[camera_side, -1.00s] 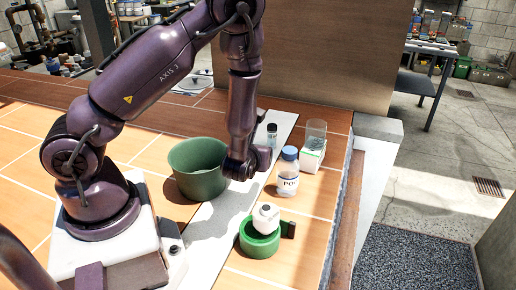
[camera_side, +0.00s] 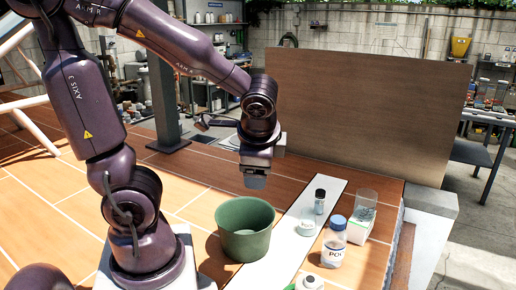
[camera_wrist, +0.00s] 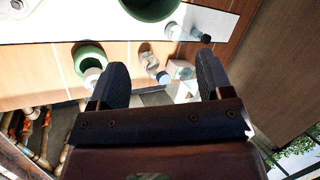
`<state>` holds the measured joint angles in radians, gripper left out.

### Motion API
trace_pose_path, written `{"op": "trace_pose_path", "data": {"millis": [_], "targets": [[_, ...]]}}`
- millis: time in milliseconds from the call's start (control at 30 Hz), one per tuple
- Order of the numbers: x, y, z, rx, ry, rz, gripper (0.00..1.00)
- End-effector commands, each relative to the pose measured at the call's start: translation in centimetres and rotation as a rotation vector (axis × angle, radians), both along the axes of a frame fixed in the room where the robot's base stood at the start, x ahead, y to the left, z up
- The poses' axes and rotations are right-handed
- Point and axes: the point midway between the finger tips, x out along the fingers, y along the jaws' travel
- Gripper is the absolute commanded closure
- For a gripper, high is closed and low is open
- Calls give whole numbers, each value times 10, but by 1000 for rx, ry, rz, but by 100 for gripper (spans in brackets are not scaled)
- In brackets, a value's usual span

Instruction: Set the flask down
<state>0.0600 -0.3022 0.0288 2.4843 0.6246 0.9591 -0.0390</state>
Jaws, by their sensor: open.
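A small clear glass vessel (camera_side: 306,222), which looks like the flask, stands upright on the white strip (camera_side: 288,238), right of the green pot. In the wrist view the clear vessel (camera_wrist: 175,32) appears beside the dark cap (camera_wrist: 204,38). My gripper (camera_side: 255,181) hangs in the air above and behind the pot, left of the flask and well apart from it. In the wrist view its fingers (camera_wrist: 162,64) are spread with nothing held between them.
The green pot (camera_side: 245,229) stands left of the strip. A blue-capped bottle (camera_side: 333,246) and a clear container on a white-green box (camera_side: 361,217) stand to the right. A brown panel (camera_side: 370,115) rises behind.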

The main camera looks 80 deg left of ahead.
Motion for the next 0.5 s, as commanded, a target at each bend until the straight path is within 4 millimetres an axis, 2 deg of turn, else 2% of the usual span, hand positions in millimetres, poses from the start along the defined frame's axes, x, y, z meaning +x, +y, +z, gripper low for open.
{"op": "trace_pose_path", "data": {"millis": [100,233,333,500], "targets": [[-10,-30,26,-235,-206,118,27],[-16,-56,49,-436,-359,188,27],[-19,-69,61,-530,-428,210,27],[-20,-75,67,-581,-460,221,27]]}}
